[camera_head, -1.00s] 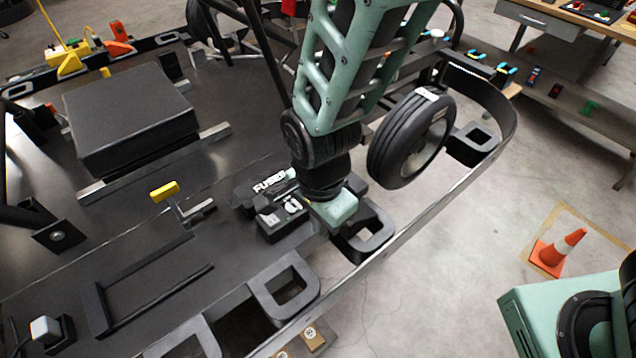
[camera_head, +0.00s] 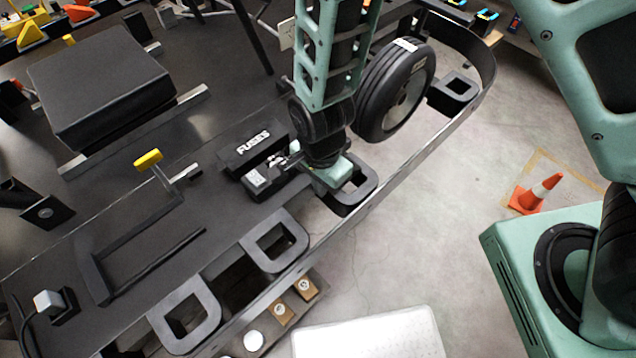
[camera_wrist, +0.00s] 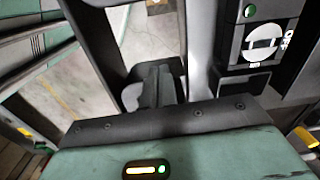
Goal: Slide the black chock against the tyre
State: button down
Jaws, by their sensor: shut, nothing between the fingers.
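The black tyre (camera_head: 395,90) stands upright at the kart's side, beyond my arm in the head view. I cannot pick out the black chock with certainty in either view; several black looped brackets along the kart edge look similar in colour. My gripper (camera_head: 332,180) points down near the kart edge, beside a black looped bracket (camera_head: 352,205) and short of the tyre. In the wrist view its dark fingers (camera_wrist: 157,85) are together and empty, over an opening with pale floor beneath. The fingertips are hidden in the head view.
A black box marked FUSES (camera_head: 252,146) and a smaller device (camera_head: 270,178) sit just left of my gripper. A curved metal rail (camera_head: 390,183) bounds the kart. A yellow-ended lever (camera_head: 148,160) rises from the deck.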

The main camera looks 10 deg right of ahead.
jog(key=w+d, duration=0.1)
jog(key=d, duration=0.1)
jog(key=w+d, duration=0.4)
jog(key=shift+d, duration=0.2)
